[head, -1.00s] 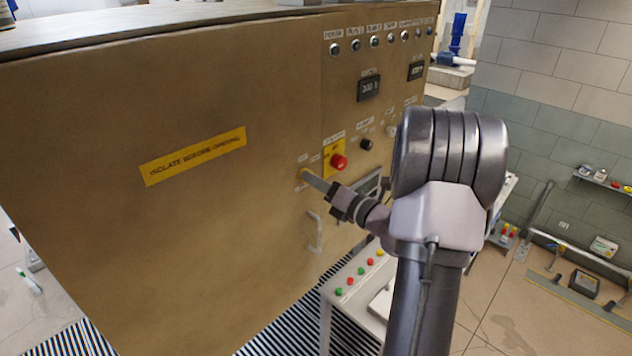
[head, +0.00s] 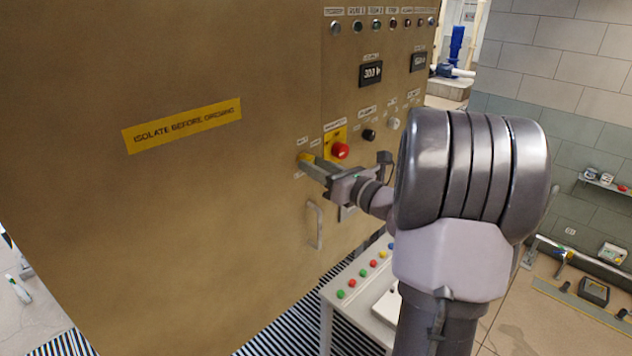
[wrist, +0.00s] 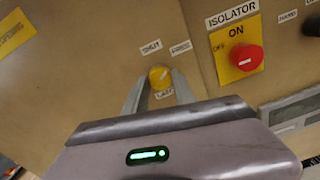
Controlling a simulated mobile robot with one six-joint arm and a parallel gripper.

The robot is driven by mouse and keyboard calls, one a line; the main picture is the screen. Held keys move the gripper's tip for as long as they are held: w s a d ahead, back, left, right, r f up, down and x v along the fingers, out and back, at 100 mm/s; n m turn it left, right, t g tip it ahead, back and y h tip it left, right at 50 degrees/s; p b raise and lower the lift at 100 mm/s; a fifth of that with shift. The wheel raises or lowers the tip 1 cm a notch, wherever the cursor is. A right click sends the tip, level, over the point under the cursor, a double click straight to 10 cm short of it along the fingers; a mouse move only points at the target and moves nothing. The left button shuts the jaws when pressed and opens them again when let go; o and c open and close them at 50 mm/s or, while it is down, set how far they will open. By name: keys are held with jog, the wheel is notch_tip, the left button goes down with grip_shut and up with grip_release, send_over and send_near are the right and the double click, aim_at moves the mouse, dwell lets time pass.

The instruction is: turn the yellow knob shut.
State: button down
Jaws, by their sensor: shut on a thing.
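The yellow knob (wrist: 160,76) is on the tan cabinet door, with small white labels around it. In the wrist view a pale line runs slantwise across its face. My gripper (wrist: 160,86) has one finger on each side of the knob, shut on it. In the head view the knob (head: 303,158) shows only in part at the fingertips of my gripper (head: 308,163). The lower side of the knob is partly hidden by the fingers.
A red knob (wrist: 246,57) on a yellow ISOLATOR plate is just right of the yellow knob. A door handle (head: 316,225) is below. A desk (head: 345,300) with several coloured buttons stands under my arm. Black knob (head: 369,135) and displays sit further right.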

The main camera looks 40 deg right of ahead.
jog(key=n+b, duration=1.1)
jog(key=b, duration=0.5)
jog(key=shift+f, duration=0.1)
jog(key=shift+n, duration=0.3)
jog(key=c, duration=1)
grip_release()
jog(key=shift+y, duration=0.3)
jog(key=s, duration=0.5)
jog(key=s+d, duration=0.1)
jog(key=s, duration=0.5)
jog(key=s+b, duration=0.1)
jog(key=s, duration=0.5)
jog(key=shift+s+d+f, duration=0.15)
jog(key=shift+d+f, duration=0.05)
